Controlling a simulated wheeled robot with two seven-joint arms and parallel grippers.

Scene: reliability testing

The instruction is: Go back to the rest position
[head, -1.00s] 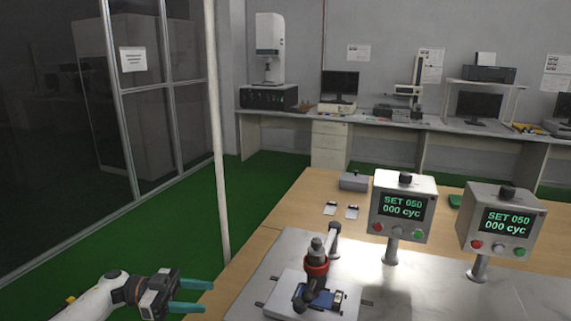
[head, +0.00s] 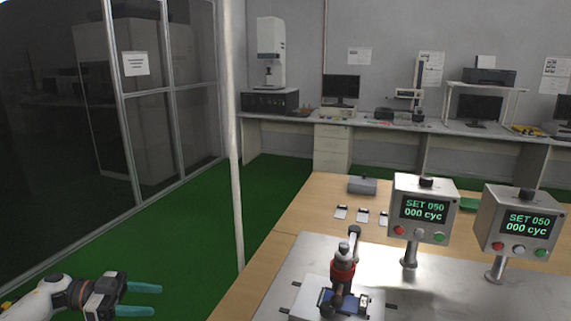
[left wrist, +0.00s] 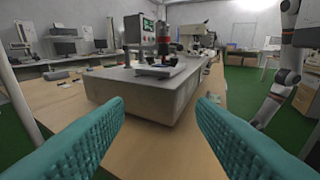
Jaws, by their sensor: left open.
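My left gripper (head: 146,299) is at the lower left of the head view, over the green floor and left of the table. Its two teal fingers are apart with nothing between them. In the left wrist view the open fingers (left wrist: 160,125) frame the wooden table and the test bench. My right gripper does not show in the head view. An arm link of mine shows at the right of the left wrist view.
A test rig (head: 342,275) with a blue device stands on the metal plate (head: 290,262). Two control boxes (head: 424,208) (head: 517,222) read SET 050, 000 cyc. A white pole (head: 233,150) stands left of the wooden table (head: 252,285). Green floor (head: 200,225) is clear.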

